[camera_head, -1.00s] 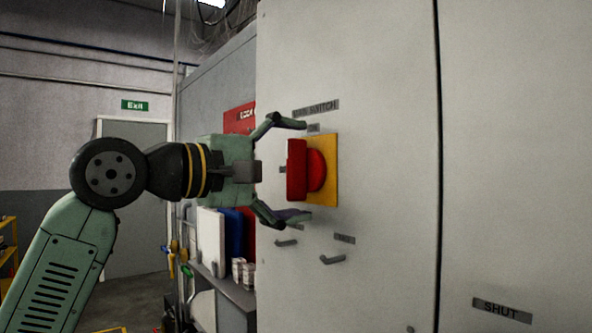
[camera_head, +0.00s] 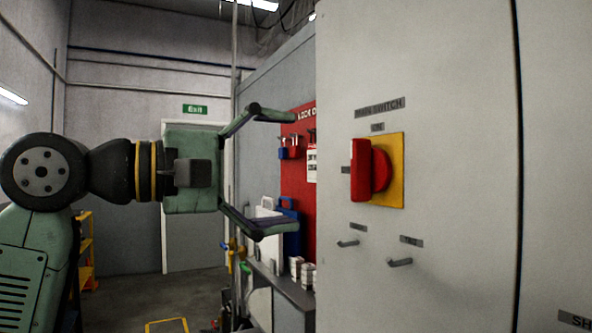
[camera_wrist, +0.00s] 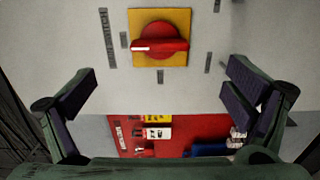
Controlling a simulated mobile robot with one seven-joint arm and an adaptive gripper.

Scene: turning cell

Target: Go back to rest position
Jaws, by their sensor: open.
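My gripper (camera_head: 284,172) is open and empty in the head view, its two fingers spread wide and pointing right toward the cabinet. The red rotary main switch (camera_head: 372,171) sits on a yellow plate (camera_head: 396,150) on the pale cabinet door, a clear gap to the right of my fingertips. In the wrist view the switch (camera_wrist: 160,42) shows at the top middle, beyond the spread fingers (camera_wrist: 170,98), and nothing is between them.
The pale cabinet (camera_head: 450,110) fills the right side. Two small hooks or handles (camera_head: 400,262) stick out below the switch. Behind my gripper are a red lockout board (camera_head: 296,185), a shelf (camera_head: 285,285) with boxes, and a door (camera_head: 190,245) under an exit sign (camera_head: 195,109).

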